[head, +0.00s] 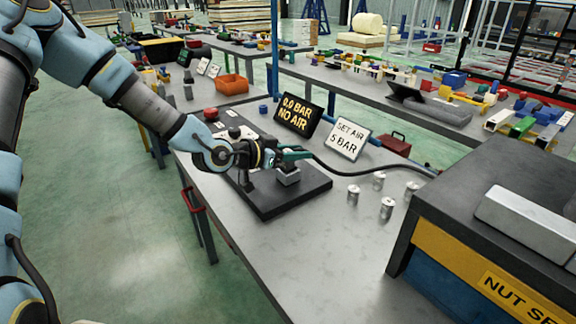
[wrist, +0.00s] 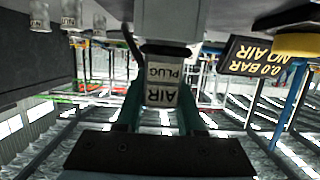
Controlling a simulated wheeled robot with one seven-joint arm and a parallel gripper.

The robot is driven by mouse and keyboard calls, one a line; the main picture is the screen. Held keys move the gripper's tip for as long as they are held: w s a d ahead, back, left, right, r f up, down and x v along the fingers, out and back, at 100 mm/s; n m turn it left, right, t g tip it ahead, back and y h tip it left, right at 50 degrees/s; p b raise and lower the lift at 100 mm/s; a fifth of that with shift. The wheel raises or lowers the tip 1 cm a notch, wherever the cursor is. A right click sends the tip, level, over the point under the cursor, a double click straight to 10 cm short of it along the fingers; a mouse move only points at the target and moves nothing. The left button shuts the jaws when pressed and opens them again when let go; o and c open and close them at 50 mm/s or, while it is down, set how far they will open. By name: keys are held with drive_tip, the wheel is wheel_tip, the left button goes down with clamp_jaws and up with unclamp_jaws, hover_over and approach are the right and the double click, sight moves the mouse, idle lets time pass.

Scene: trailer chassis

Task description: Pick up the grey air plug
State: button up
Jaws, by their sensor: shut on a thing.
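My gripper (head: 291,156) is shut on the grey air plug (wrist: 162,88), whose "AIR PLUG" label shows upside down between the teal fingers in the wrist view. A grey block (head: 288,176) stands on the dark base plate (head: 262,208), directly below the gripper; it also shows in the wrist view (wrist: 170,20). The plug is close against this block, and I cannot tell whether the two are joined. In the head view the fingers mostly hide the plug. A black hose (head: 350,176) runs from near the gripper to the right.
A black sign (head: 297,114) reads "0.0 BAR NO AIR" and a white sign (head: 347,138) reads "SET AIR 5 BAR". Several metal cylinders (head: 387,208) stand to the right. A dark-topped cabinet (head: 480,190) is at the right. The grey table's front (head: 310,240) is clear.

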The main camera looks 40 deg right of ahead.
clamp_jaws()
drive_tip(key=shift+r, duration=0.1)
